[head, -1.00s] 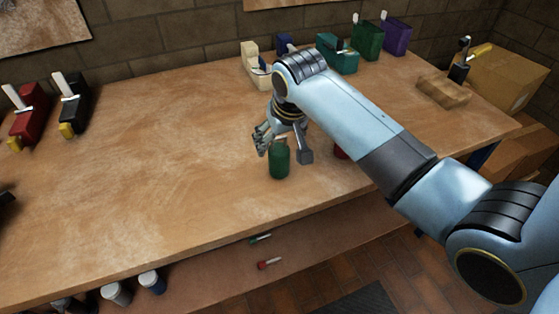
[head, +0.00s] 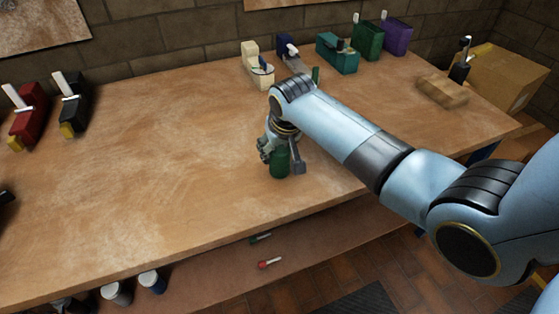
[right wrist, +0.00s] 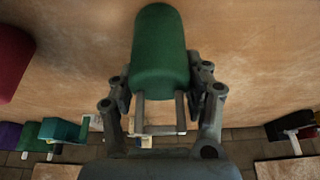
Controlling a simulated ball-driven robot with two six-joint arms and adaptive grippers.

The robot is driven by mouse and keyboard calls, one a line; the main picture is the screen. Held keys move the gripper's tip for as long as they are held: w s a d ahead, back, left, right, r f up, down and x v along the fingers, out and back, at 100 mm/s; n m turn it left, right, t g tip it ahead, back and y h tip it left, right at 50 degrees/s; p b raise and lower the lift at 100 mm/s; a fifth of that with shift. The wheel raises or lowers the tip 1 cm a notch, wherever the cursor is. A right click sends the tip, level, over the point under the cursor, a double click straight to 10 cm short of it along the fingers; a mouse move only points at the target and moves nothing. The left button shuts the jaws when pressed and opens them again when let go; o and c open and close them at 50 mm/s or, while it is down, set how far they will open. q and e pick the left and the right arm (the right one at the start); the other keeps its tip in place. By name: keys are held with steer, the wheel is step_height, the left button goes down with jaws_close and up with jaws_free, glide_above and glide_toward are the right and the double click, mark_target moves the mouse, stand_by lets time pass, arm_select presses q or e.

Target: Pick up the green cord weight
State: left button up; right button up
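The green cord weight (head: 280,164) is a dark green upright cylinder on the workbench, near its front edge. In the right wrist view the green cord weight (right wrist: 160,50) lies between the fingers of my right gripper. My right gripper (head: 282,160) is low over the weight with one finger on each side. Its fingers are spread, and the right one looks apart from the weight in the head view. Contact on the other side cannot be told. My left gripper is not in view.
A red object (right wrist: 12,62) is beside the weight in the right wrist view; my arm hides it in the head view. Tape dispensers and boxes stand along the back. A brown block (head: 442,90) lies at the right. The workbench's left half (head: 140,170) is mostly clear.

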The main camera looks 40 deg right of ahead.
steer(key=c, duration=0.9)
jaws_close()
steer(key=shift+r, duration=0.2)
